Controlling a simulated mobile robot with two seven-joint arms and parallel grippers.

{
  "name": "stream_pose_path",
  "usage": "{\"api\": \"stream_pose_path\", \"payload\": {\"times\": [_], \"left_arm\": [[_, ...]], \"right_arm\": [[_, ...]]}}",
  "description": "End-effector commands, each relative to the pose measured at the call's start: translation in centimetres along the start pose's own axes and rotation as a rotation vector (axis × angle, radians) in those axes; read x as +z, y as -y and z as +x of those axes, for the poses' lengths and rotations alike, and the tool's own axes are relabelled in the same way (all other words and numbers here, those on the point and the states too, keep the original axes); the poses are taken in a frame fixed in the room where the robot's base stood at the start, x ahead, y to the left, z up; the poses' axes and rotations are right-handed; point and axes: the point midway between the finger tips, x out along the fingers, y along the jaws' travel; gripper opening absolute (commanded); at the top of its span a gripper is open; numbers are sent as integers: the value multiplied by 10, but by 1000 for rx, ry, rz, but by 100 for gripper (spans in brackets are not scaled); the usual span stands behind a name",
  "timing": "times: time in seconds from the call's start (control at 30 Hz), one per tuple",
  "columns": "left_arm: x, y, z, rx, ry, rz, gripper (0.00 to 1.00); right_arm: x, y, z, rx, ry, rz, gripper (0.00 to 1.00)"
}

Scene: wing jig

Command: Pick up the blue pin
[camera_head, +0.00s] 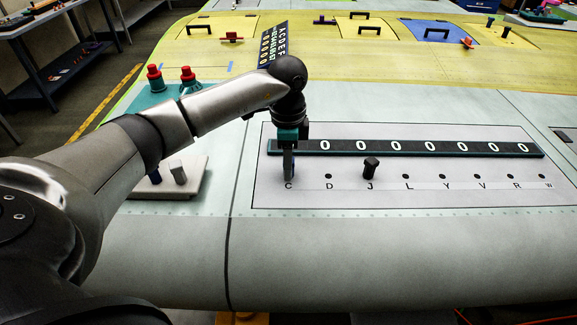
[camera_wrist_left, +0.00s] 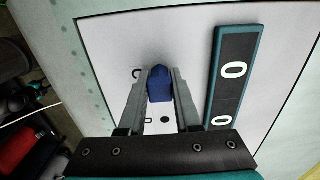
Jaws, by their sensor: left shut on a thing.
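My left gripper (camera_head: 289,174) points down at the hole marked C, at the left end of the lettered panel (camera_head: 450,200). In the left wrist view its two fingers (camera_wrist_left: 161,80) are closed on the sides of a blue pin (camera_wrist_left: 159,86). The fingers hide most of this pin in the head view. I cannot tell whether its lower end is in the hole or just above it. My right gripper is not in view.
A black pin (camera_head: 371,168) stands at J. A dark strip with white zeros (camera_head: 420,147) runs behind the holes. A pale block (camera_head: 190,190) at the left holds a dark blue pin (camera_head: 155,177) and a grey pin (camera_head: 179,174). Red-topped teal parts (camera_head: 155,80) stand behind my arm.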

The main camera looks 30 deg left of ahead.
Motion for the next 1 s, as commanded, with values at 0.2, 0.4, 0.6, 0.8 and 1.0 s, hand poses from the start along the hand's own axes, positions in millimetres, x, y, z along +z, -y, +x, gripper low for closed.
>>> {"api": "stream_pose_path", "payload": {"times": [0.2, 0.4, 0.6, 0.8, 1.0], "left_arm": [[0, 0, -6, -1, -1, 0, 0], [0, 1, -33, -5, -3, -1, 0], [-1, 2, -90, -8, -6, 1, 0], [0, 1, -150, -6, -4, 0, 0], [0, 1, -183, -4, -1, -1, 0]], "right_arm": [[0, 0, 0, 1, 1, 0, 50], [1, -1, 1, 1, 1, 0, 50], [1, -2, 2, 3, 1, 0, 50], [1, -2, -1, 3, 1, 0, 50], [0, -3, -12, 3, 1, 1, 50]]}}
